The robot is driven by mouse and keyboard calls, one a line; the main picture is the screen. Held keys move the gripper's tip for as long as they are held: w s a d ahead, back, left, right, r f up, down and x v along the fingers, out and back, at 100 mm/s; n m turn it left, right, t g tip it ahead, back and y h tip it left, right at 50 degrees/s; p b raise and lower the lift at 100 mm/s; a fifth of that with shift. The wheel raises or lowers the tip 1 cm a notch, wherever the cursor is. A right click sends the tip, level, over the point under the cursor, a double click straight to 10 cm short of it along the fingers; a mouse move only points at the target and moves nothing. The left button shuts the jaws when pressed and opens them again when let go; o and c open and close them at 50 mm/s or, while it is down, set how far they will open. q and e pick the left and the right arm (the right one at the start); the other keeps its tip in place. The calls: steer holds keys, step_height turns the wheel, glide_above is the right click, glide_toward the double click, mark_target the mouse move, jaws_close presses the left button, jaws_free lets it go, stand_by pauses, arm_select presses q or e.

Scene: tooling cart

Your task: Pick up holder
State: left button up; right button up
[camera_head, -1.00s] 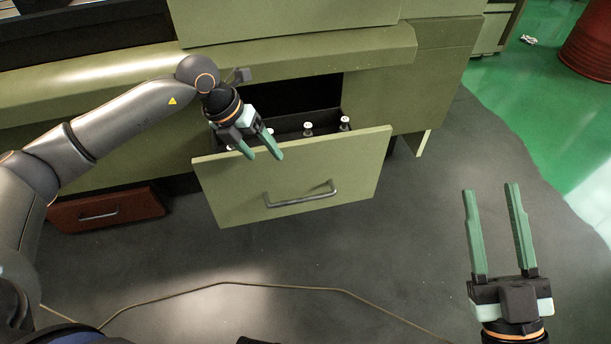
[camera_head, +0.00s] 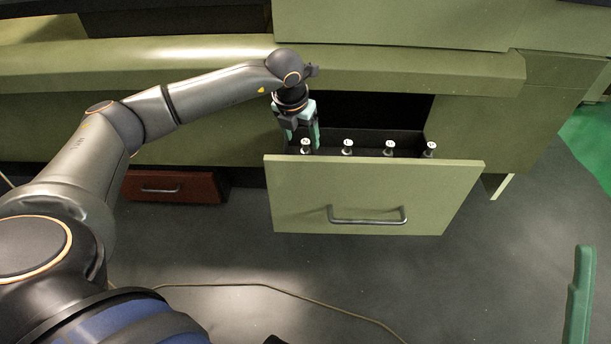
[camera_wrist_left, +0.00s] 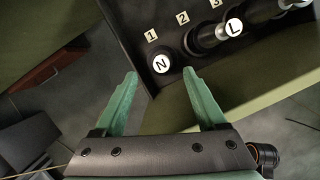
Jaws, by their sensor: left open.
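Several holders with white round tops stand in a row in the open drawer (camera_head: 372,190). The leftmost holder (camera_head: 305,147) is below my left gripper (camera_head: 303,138); others (camera_head: 347,148) stand to its right. In the left wrist view, a holder marked N (camera_wrist_left: 161,64) stands beside the printed 1, just beyond and between the open fingertips (camera_wrist_left: 160,73). A holder marked L (camera_wrist_left: 234,27) is further right. My left gripper is open and empty; whether a finger touches the holder is unclear. One finger of my right gripper (camera_head: 580,300) shows at the right edge.
The green cart's ledge (camera_head: 420,72) overhangs the drawer's back. The drawer front with its handle (camera_head: 368,217) sticks out towards me. A dark red drawer (camera_head: 172,187) is low at the left. A cable (camera_head: 250,285) lies on the open grey floor.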

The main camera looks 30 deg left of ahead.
mark_target(305, 142)
arm_select(q)
steer(key=b+x, duration=0.2)
steer(key=x, duration=0.4)
steer(key=shift+w+d, duration=0.1)
jaws_close()
steer(key=shift+r, duration=0.1)
stand_by(0.4)
stand_by(0.7)
steer(key=shift+w+r, duration=0.1)
steer(key=shift+r, duration=0.05)
